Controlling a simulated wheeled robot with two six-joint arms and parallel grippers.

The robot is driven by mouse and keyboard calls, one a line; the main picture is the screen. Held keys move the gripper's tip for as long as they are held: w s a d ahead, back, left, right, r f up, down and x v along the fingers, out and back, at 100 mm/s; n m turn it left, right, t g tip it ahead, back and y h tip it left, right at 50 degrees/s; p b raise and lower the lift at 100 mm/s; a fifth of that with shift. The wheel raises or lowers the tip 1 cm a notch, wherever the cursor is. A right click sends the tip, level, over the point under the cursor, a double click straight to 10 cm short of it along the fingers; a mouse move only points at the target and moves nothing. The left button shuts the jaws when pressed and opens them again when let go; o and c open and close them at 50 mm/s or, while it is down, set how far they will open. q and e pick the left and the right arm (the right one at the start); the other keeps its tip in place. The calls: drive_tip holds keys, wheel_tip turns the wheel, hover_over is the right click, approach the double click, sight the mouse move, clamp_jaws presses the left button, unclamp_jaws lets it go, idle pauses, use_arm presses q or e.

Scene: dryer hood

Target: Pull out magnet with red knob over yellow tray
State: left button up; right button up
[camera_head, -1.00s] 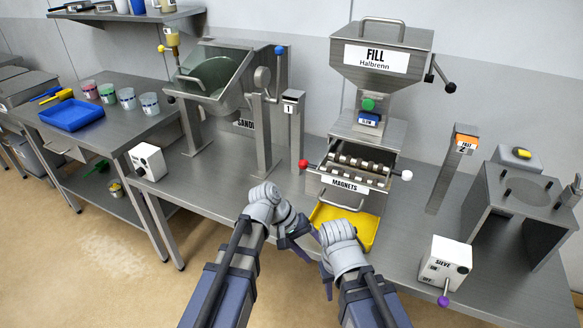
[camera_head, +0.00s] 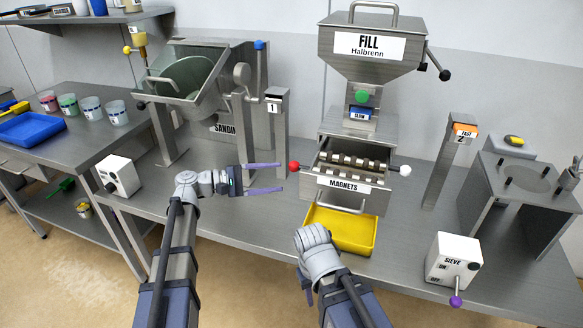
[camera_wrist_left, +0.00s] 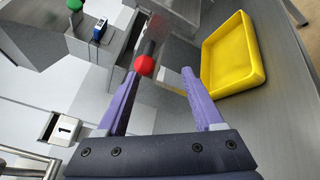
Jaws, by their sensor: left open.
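The magnet drawer (camera_head: 350,172) labelled MAGNETS is in the machine, with a red knob (camera_head: 294,168) at its left end and a white knob at its right. The yellow tray (camera_head: 341,230) sits on the bench below it. My left gripper (camera_head: 281,179) is open and points right, its fingertips just left of the red knob.
The numbered post 1 (camera_head: 274,115) stands behind my left gripper. The white SIEVE box (camera_head: 453,262) with a purple-tipped lever is at the front right. A white switch box (camera_head: 118,176) is at the left.

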sight(294, 167)
use_arm(q)
drive_tip(key=shift+n+t+h, duration=0.3)
drive_tip(key=shift+h, duration=0.1)
drive_tip(key=shift+w+d+r, duration=0.25)
drive_tip(key=shift+w+d, duration=0.3)
drive_tip(key=shift+d, duration=0.5)
drive_tip(key=shift+w+d+r, duration=0.25)
drive_tip(key=shift+w+d, duration=0.25)
drive_tip(key=shift+d, duration=0.55)
drive_tip(key=shift+w+d+r, duration=0.25)
drive_tip(key=shift+w+d, duration=0.3)
drive_tip(key=shift+d, duration=0.5)
clamp_jaws()
